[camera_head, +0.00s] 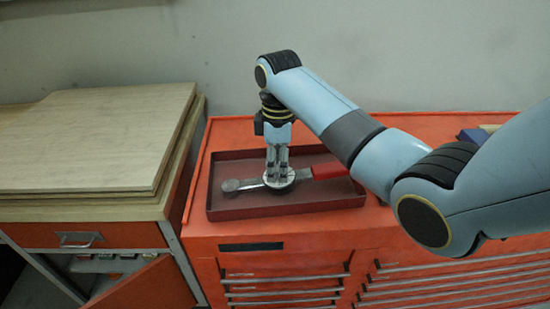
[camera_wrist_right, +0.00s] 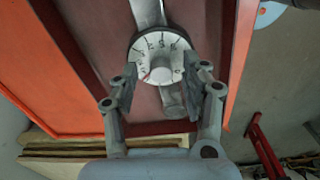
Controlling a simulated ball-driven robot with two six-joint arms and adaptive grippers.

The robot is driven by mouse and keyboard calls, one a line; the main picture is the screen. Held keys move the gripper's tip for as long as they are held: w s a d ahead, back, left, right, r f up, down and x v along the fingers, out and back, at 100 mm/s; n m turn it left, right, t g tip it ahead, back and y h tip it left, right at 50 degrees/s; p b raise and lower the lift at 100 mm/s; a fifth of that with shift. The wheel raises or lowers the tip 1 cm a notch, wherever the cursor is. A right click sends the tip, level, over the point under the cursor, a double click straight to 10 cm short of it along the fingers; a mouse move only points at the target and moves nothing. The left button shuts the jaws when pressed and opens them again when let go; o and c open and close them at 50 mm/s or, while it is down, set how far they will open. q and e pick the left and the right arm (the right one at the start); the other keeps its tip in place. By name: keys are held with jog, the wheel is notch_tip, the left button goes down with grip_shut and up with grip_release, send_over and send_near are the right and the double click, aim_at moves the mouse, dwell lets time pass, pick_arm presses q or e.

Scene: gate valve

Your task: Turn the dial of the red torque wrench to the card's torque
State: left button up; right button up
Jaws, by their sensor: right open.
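The torque wrench lies in a dark red tray (camera_head: 225,208), with its red handle (camera_head: 330,170) to the right and its round grey head (camera_head: 230,185) to the left. My right gripper (camera_head: 278,178) points down over the middle of the wrench and hides part of it. In the right wrist view the wrench's round white dial (camera_wrist_right: 157,58) shows dark marks around its rim and a small red mark at its lower left. The open fingers of my right gripper (camera_wrist_right: 158,88) stand on either side of the dial's lower part. No card is clearly visible. My left gripper is out of view.
The tray sits on an orange drawer cabinet (camera_head: 320,237). Stacked wooden boards (camera_head: 90,140) lie on a bench to the left, above a half-open orange door (camera_head: 150,288).

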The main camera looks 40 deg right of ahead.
jog(key=shift+f, duration=0.15)
jog(key=shift+s, duration=0.1)
jog(key=shift+c, duration=0.3)
jog(key=c, duration=0.9)
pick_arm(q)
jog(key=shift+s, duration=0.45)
pick_arm(e)
grip_shut()
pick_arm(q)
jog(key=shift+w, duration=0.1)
pick_arm(e)
jog(key=shift+m, duration=0.3)
jog(key=m, duration=0.4)
jog(key=shift+m+t+h, duration=0.3)
jog(key=shift+m+h, duration=0.2)
jog(key=shift+m, duration=2)
